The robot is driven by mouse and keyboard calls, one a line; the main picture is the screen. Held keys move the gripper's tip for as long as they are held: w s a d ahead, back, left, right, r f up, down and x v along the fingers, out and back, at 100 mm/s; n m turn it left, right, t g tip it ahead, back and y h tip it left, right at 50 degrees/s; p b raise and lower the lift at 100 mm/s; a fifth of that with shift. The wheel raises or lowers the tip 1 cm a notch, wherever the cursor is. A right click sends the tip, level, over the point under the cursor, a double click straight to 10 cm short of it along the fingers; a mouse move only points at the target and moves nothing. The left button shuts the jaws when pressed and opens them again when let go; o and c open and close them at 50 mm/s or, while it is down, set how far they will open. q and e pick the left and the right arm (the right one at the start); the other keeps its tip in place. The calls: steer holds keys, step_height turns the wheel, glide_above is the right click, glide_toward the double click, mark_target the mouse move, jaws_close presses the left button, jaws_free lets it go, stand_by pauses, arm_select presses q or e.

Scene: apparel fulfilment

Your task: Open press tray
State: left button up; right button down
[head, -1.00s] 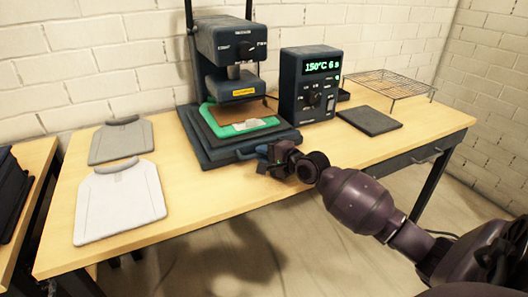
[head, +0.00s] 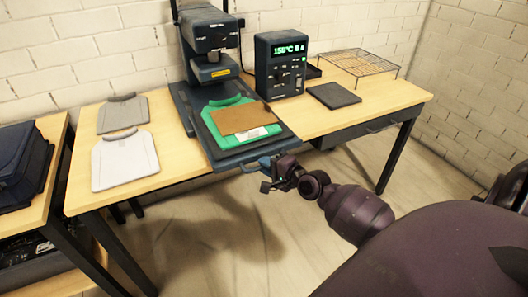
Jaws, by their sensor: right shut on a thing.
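The heat press (head: 210,45) stands at the back of the wooden table. Its dark press tray (head: 206,133) is slid out toward me, past the table's front edge. A green garment (head: 217,105) lies on the tray with a brown sheet (head: 240,118) and a small white label on it. My right gripper (head: 272,172) is at the front of the tray, shut on the blue tray handle (head: 256,166). The gripper partly hides the handle. My left gripper is not in view.
The control box (head: 281,62) with a green display stands right of the press. A dark pad (head: 333,95) and a wire rack (head: 358,65) lie farther right. A grey board (head: 122,114) and a white board (head: 125,160) lie at left. A side table holds a dark case (head: 22,168).

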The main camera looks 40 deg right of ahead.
steer(key=s, duration=0.2)
steer(key=s+a+p, duration=0.1)
steer(key=shift+s, duration=0.4)
steer(key=c, duration=1.1)
jaws_free()
steer(key=shift+c, duration=0.2)
steer(key=v, duration=1.1)
steer(key=shift+w+d, duration=0.1)
